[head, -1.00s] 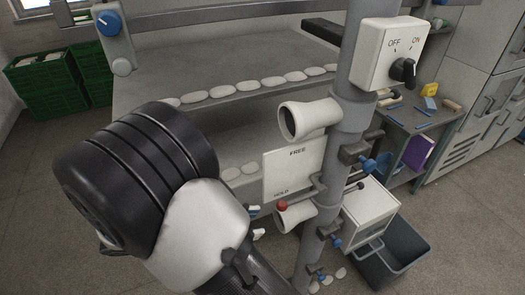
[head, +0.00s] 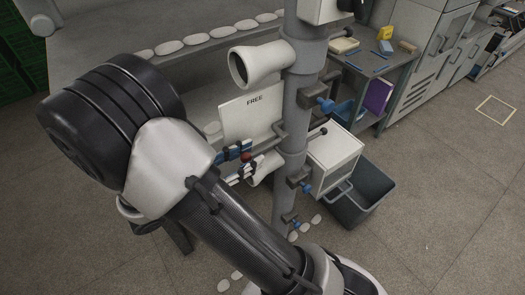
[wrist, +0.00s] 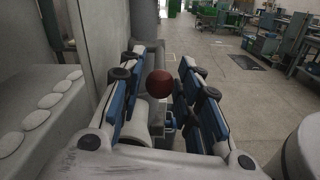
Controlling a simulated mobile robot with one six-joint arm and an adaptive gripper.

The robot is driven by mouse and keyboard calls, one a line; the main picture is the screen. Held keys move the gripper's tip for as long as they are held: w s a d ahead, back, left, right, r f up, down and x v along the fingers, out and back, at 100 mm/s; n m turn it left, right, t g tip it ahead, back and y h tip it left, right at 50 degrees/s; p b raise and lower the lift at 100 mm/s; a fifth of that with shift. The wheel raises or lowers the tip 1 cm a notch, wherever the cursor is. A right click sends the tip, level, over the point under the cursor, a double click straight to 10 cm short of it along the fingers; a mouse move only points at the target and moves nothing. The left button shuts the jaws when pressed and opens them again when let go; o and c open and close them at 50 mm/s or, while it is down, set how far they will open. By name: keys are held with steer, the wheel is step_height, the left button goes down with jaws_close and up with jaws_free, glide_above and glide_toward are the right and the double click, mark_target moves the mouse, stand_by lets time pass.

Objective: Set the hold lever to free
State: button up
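The hold lever's red knob (head: 246,156) is at the lower end of a white plate (head: 252,117) marked FREE at the top. The lower part of the plate is hidden behind my gripper. My gripper (head: 241,163) reaches in from the left with its blue-padded fingers on either side of the knob. In the wrist view the red knob (wrist: 159,84) sits between the two fingers (wrist: 160,97), with a gap on each side. The gripper is open around the knob, not closed on it.
A grey post (head: 293,110) stands just right of the plate, with clamps on it. A white cone-shaped holder (head: 258,64) sticks out above the plate. A white box (head: 333,158) and a dark bin (head: 361,193) are right of the post. Open floor lies farther right.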

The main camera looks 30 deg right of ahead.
mark_target(263, 147)
steer(key=shift+w+d+b, duration=0.1)
steer(key=shift+d+b, duration=0.3)
steer(key=shift+d, duration=2)
jaws_close()
